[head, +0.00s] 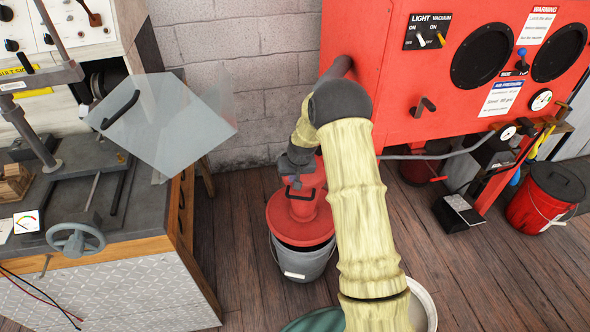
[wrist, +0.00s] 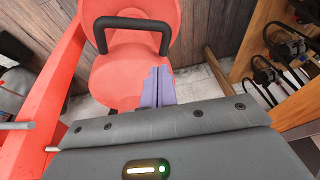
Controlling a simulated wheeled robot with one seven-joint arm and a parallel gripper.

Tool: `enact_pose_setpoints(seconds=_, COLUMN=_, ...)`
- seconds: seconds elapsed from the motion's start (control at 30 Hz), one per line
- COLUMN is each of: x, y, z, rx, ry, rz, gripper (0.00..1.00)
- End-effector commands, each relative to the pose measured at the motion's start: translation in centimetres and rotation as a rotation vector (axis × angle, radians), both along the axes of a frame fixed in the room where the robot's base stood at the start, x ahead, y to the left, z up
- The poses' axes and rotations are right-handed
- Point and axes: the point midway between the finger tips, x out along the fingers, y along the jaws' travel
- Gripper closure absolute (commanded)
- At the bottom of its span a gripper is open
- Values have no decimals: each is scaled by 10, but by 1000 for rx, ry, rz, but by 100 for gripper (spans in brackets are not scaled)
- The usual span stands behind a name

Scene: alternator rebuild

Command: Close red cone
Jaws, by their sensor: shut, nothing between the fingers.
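The red cone (head: 307,206) stands beneath the red cabinet in the head view, above a grey bucket (head: 300,263) with a red rim. A black handle (head: 299,191) is on its front. In the wrist view the red cone (wrist: 118,72) fills the upper middle, with its dark handle (wrist: 134,22) near the top edge. My gripper (wrist: 158,88) is shut and empty, its purplish fingers over the lower right of the red surface and below the handle. I cannot tell whether they touch it. In the head view my gripper (head: 297,165) is close to the cone, partly hidden by my arm.
The red cabinet (head: 388,102) rises behind my arm. A workbench (head: 150,198) with a tilted clear shield (head: 165,125) stands at left. A red bucket (head: 540,198) and a black pedal (head: 458,213) are at right. Wooden floor is open at lower right.

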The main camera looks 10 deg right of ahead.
Motion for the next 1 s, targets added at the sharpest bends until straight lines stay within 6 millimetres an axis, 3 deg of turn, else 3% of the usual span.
enact_pose_setpoints(seconds=0.23, x=2, y=8, z=-34, rx=0, ry=2, rz=0, gripper=100)
enact_pose_setpoints(seconds=0.77, x=3, y=8, z=-46, rx=0, ry=1, rz=-1, gripper=100)
enact_pose_setpoints(seconds=1.0, x=3, y=9, z=-87, rx=0, ry=2, rz=0, gripper=100)
